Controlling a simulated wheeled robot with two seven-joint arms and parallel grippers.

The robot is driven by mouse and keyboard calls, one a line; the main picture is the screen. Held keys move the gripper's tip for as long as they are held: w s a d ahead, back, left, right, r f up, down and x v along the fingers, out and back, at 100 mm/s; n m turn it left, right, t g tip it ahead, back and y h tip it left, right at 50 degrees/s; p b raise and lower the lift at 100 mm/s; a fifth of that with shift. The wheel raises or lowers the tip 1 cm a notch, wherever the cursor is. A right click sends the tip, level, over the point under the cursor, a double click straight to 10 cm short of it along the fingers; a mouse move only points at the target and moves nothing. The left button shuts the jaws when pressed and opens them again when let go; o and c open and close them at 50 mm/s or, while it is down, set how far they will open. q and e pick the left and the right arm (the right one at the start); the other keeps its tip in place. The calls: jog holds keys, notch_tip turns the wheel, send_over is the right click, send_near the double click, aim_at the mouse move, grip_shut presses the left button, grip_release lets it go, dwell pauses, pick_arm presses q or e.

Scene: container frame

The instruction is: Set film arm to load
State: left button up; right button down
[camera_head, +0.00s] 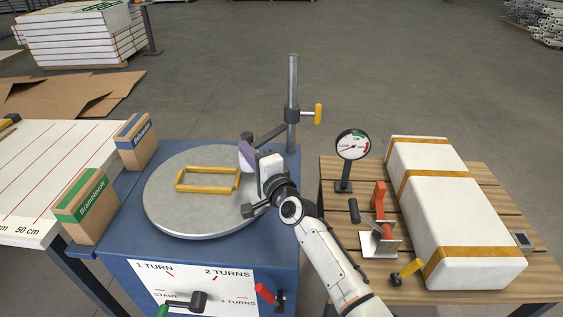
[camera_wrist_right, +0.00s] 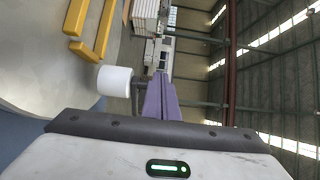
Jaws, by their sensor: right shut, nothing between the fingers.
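The film arm (camera_head: 268,132) is a dark bar reaching left from a clamp with a yellow handle (camera_head: 318,113) on the upright metal post (camera_head: 293,80). Its outer end is above the back right of the grey turntable (camera_head: 165,205). A white roll (camera_wrist_right: 115,80) shows in the right wrist view; in the head view it is mostly hidden behind my gripper. My right gripper (camera_head: 246,154) is shut and empty, its purple fingers (camera_wrist_right: 160,97) close beside the arm's outer end. I cannot tell whether they touch it. My left gripper is not in view.
A yellow frame (camera_head: 207,190) lies on the turntable. The blue base's front panel (camera_head: 190,275) has turn markings, a dark knob (camera_head: 190,301) and a red lever (camera_head: 265,293). Two cartons stand left.

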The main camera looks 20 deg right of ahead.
jog(key=s+d+p, duration=0.2)
jog(key=s, duration=0.7)
jog(key=shift+s+d, duration=0.25)
jog(key=shift+d, duration=0.1)
jog(key=shift+f, duration=0.1)
